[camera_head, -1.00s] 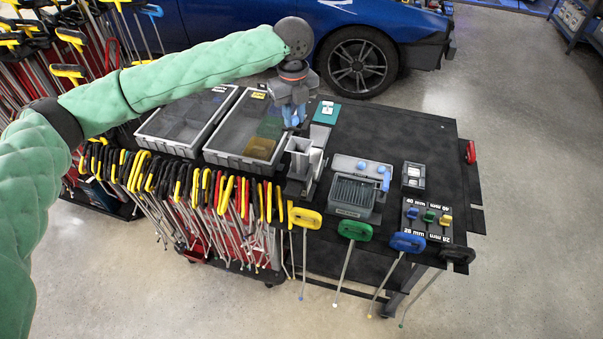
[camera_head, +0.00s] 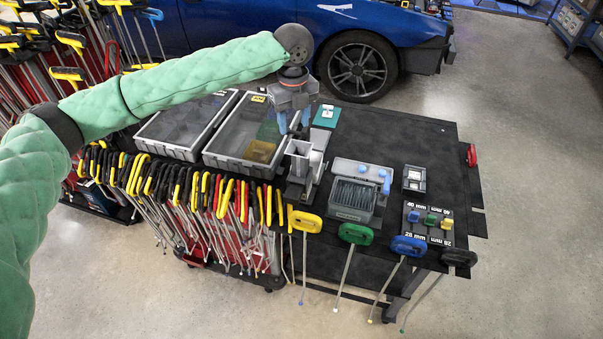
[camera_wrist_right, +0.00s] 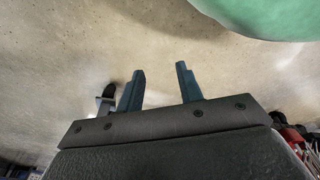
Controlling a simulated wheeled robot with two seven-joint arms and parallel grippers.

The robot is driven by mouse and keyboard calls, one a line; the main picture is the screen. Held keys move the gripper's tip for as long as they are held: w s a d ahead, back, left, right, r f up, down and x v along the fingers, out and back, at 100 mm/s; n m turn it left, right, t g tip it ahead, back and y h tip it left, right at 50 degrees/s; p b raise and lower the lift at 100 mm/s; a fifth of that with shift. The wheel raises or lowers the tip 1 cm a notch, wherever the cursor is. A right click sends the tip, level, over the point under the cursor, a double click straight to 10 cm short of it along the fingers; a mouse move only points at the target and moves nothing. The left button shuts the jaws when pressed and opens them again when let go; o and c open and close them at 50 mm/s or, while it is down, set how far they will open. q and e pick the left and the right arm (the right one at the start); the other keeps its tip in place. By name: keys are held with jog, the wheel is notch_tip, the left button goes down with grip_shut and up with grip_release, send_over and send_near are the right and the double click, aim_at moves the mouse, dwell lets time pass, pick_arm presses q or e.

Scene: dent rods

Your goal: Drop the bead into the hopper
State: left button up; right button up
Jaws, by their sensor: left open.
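The hopper (camera_head: 299,148) looks to be the upright grey box with an open top, near the middle of the black cart top in the head view. My left gripper (camera_head: 293,130) points down over it, its two blue-grey fingers spread apart with nothing visible between them. I cannot make out the bead; it may be hidden or too small to see. My right gripper (camera_wrist_right: 160,90) shows in the right wrist view, its two dark teal fingers apart and empty over bare floor.
Two grey trays (camera_head: 214,160) lie left of the hopper. A grey slotted box (camera_head: 352,200) with blue knobs stands to its right. Coloured-handled rods (camera_head: 355,234) hang along the cart's front edge. The cart's far right top (camera_head: 425,140) is clear.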

pick_arm(q)
jog(key=shift+r, duration=0.1)
notch_tip(320, 180, up, 8)
jog(key=b, duration=0.3)
jog(key=shift+f, duration=0.2)
pick_arm(e)
jog(key=w+a+r, duration=0.2)
jog(key=w+r, duration=0.1)
jog(key=r, duration=0.2)
jog(key=shift+a+r, duration=0.25)
jog(key=shift+a, duration=0.15)
pick_arm(q)
jog(key=shift+f, duration=0.1)
